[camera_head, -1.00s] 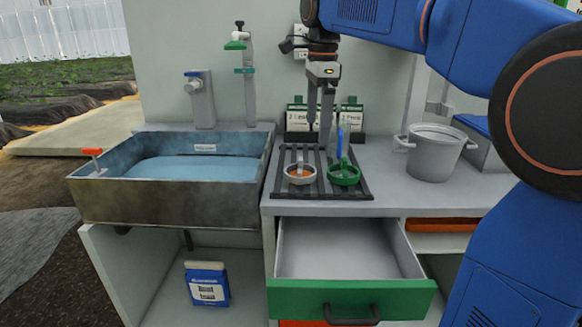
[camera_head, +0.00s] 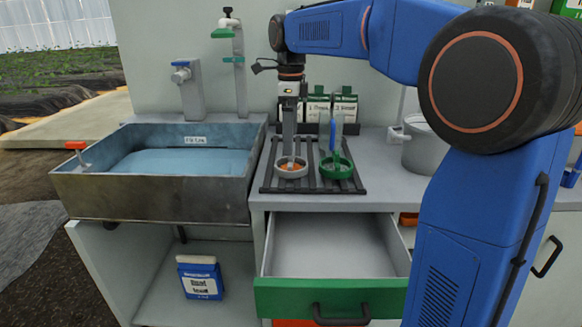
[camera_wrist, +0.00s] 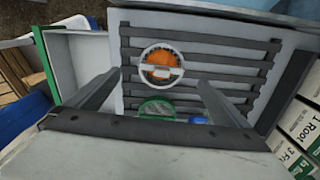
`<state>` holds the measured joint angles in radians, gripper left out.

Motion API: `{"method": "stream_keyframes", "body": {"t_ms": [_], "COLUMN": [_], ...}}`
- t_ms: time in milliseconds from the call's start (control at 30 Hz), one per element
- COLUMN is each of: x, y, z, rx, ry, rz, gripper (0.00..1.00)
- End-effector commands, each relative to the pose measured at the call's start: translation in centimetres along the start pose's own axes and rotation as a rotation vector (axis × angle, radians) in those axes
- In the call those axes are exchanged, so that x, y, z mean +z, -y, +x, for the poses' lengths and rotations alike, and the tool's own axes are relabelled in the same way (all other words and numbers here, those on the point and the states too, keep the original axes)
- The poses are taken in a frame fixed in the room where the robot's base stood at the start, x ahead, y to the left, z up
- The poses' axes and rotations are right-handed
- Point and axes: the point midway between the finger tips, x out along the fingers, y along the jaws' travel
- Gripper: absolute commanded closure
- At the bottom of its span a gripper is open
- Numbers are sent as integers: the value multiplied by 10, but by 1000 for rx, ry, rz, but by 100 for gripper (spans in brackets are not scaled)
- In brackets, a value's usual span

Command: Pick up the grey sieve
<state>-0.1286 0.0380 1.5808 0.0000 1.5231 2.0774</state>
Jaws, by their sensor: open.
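The grey sieve (camera_head: 291,173) is a small round grey ring with orange material showing inside it. It rests on the dark slatted rack (camera_head: 268,183) on the counter, left of a green sieve (camera_head: 336,171). My gripper (camera_head: 291,158) points down over the grey sieve, its tips close to it; I cannot tell whether they touch it. In the wrist view the grey sieve (camera_wrist: 143,62) lies ahead of the two spread fingers, with a pale bar across its middle. The gripper is open with nothing between its fingers. The green sieve (camera_wrist: 155,108) is partly hidden by the gripper body.
A sink basin (camera_head: 100,190) with blue water stands to the left. A grey pot (camera_head: 422,152) is on the right, partly behind my arm. Labelled packets (camera_head: 318,110) stand behind the rack. Below, a green-fronted drawer (camera_head: 285,297) is pulled out and looks empty.

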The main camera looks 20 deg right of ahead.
Motion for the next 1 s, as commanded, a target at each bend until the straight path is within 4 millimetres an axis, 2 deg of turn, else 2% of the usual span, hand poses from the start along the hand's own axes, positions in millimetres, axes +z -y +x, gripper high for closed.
{"method": "stream_keyframes", "body": {"t_ms": [100,367,700,1000], "x": [0,0,-1,-1], "y": [0,1,3,4], "z": [14,30,70,74], "rx": [1,0,0,0], "ry": [0,0,0,0], "rz": [0,0,-1,-1], "gripper": [0,0,0,0]}}
